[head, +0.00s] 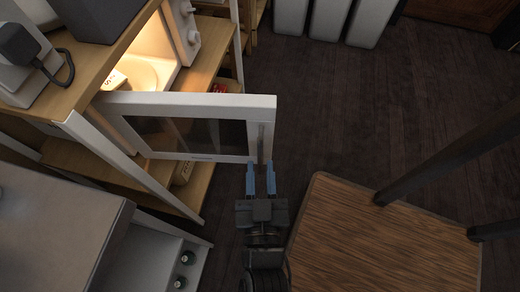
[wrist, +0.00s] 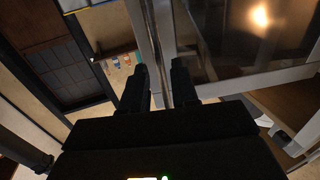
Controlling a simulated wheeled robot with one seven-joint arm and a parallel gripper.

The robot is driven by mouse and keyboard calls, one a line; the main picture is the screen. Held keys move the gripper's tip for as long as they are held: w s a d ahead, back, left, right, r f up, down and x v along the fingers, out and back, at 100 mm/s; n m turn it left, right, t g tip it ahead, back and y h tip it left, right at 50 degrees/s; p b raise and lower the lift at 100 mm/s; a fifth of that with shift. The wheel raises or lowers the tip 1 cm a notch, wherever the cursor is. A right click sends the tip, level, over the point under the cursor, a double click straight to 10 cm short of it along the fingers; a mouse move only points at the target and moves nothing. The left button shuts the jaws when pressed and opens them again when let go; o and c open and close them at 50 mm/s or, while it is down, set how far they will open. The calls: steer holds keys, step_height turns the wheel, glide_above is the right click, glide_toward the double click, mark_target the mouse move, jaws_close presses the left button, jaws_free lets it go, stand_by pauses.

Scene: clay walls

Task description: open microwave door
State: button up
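The microwave's white door (head: 188,101) with a dark window stands swung well out from its lit cavity (head: 150,70). The door's thin upright handle (head: 261,140) is at its free right edge. My gripper (head: 261,168) is at the lower end of the handle, its two blue fingers spread on either side of it. In the wrist view, my gripper (wrist: 161,70) shows two dark fingers apart, with the handle bar (wrist: 155,40) running between their tips. A gap shows between the fingers; whether either touches the bar I cannot tell.
The microwave sits in a wooden shelf unit (head: 120,55). A wooden-topped table or seat (head: 385,240) is close to my right. A grey cabinet (head: 55,225) is at lower left. Dark floor (head: 340,110) is clear beyond the door, with white bins (head: 330,18) at the back.

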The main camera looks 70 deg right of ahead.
steer(key=v, duration=0.4)
stand_by(0.6)
